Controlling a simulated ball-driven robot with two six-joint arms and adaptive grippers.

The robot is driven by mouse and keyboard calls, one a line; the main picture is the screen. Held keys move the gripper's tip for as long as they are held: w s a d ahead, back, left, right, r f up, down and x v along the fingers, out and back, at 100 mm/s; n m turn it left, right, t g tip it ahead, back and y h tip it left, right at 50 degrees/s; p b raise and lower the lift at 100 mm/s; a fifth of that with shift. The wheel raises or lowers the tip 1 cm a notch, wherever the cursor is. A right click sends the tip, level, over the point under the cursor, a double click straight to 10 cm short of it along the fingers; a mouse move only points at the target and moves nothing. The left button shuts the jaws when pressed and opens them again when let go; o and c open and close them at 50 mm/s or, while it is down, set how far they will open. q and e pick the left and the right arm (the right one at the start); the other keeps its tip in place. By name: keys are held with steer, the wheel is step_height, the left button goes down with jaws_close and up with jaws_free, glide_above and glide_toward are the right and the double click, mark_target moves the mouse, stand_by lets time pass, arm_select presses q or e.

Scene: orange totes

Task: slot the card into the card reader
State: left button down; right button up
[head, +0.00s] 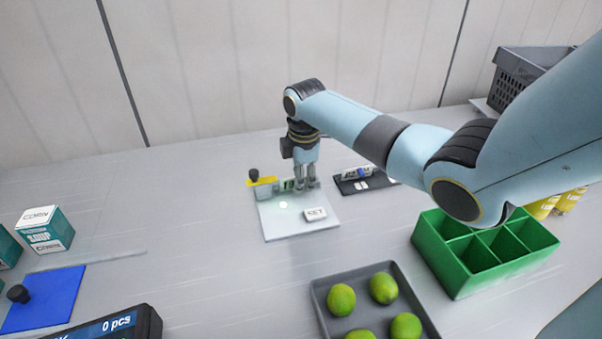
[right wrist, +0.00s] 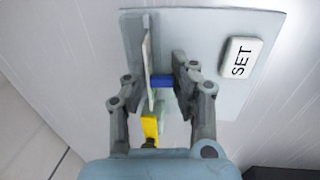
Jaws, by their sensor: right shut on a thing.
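My right gripper (head: 305,187) points down over the back part of a pale plate, which I take for the card reader (head: 290,226). In the right wrist view my right gripper (right wrist: 162,82) is closed around a thin pale card (right wrist: 148,58), seen nearly edge-on, with a blue piece (right wrist: 162,81) between the fingers. The card stands beside a grey ridge on the plate (right wrist: 200,60); I cannot tell whether it is in a slot. A white SET block (head: 315,214) lies on the plate. A small pale green light shows left of it. My left gripper is not in view.
A yellow piece with a black knob (head: 261,179) stands at the plate's back left. A dark tray (head: 350,187) lies just right of it. A green divided box (head: 462,288) and a grey tray of limes (head: 322,290) are nearer.

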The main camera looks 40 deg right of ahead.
steer(key=o, duration=0.9)
steer(key=r, duration=0.4)
steer(key=s+r, duration=0.1)
steer(key=r, duration=0.3)
steer(key=a+r, duration=0.1)
steer(key=r, duration=0.3)
steer(key=shift+s, duration=0.3)
steer(key=shift+f, duration=0.15)
